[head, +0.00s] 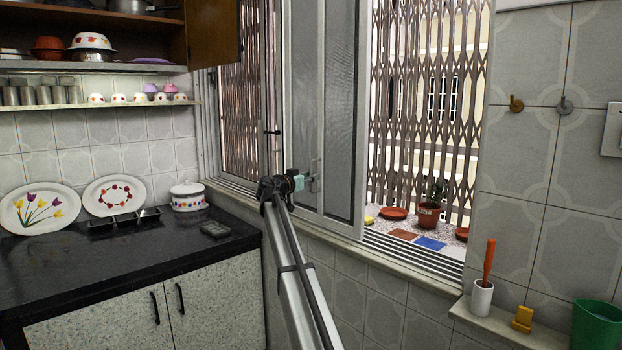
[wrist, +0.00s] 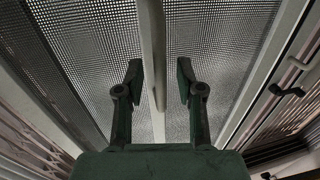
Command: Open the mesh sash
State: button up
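The mesh sash (head: 340,110) is a grey panel in a light metal frame, standing upright in the middle of the window in the head view. Fine mesh (wrist: 205,50) fills both sides of the stile.
A dark counter (head: 120,260) with plates, a rack and a white pot (head: 187,196) is at left. On the outer sill are a potted plant (head: 430,212) and saucers. A folding grille (head: 425,100) stands beyond the opening. A green cup (head: 596,325) is at lower right.

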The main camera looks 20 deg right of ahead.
jog(key=v, duration=1)
jog(key=shift+s+a, duration=0.25)
jog(key=shift+a, duration=0.1)
